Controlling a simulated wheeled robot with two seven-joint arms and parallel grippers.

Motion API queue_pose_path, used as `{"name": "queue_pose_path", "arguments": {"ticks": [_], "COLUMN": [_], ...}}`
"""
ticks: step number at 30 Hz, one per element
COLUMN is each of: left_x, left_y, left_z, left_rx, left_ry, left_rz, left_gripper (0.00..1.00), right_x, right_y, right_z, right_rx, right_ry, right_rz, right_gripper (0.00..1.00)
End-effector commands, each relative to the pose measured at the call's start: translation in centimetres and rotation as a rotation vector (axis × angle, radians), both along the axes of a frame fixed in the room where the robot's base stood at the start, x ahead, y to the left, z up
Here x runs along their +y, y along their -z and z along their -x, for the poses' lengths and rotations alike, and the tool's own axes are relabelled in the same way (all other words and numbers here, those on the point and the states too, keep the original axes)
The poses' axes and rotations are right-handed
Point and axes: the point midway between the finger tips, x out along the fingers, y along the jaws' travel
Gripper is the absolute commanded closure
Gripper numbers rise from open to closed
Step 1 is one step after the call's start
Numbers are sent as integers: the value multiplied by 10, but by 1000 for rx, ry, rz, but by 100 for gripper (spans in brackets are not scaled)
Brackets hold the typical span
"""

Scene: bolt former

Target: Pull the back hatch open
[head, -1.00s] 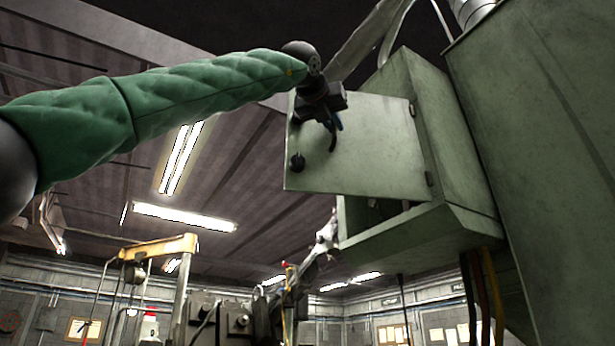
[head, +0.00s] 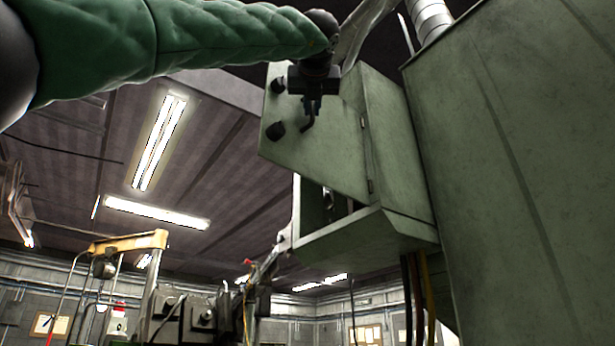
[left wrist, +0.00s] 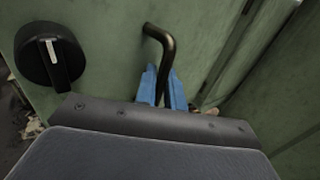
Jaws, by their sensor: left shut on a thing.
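The back hatch (head: 335,150) is a pale green metal door on a green box. It stands partly open, hinged at its right edge, with a dark gap into the box below it. My left gripper (head: 311,106) is in front of the hatch, shut on its bent dark handle (left wrist: 166,50). In the left wrist view, the blue fingertips (left wrist: 162,88) close around the handle's lower part, and its hooked top shows above them. A black knob (left wrist: 50,56) with a white mark is left of the handle. My right gripper is not in view.
The green box (head: 385,165) hangs beside a large green machine cabinet (head: 520,150) at right. Cables (head: 418,295) run down below the box. A yellow-topped hoist frame (head: 130,242) and machinery stand farther back. Open air lies left of the hatch.

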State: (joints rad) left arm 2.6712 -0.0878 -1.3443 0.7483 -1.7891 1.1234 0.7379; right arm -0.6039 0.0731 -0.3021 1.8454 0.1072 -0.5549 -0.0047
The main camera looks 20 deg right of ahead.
Motion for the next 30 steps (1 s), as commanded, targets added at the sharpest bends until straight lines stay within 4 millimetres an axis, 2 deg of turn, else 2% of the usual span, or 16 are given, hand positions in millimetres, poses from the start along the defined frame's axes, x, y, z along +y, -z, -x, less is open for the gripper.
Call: {"name": "queue_pose_path", "arguments": {"ticks": [11, 12, 25, 30], "left_x": [0, 0, 0, 5], "left_y": [-3, -3, -1, 0], "left_z": [1, 1, 1, 12], "left_rx": [-5, -4, -2, -3], "left_ry": [-1, -2, -2, -2], "left_rz": [2, 2, 1, 1], "left_gripper": [100, 84, 84, 84], "right_x": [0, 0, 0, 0], "right_y": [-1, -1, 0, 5], "right_z": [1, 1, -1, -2], "right_rx": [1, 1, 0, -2], "right_ry": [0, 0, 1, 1], "right_rz": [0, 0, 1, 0], "right_gripper": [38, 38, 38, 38]}}
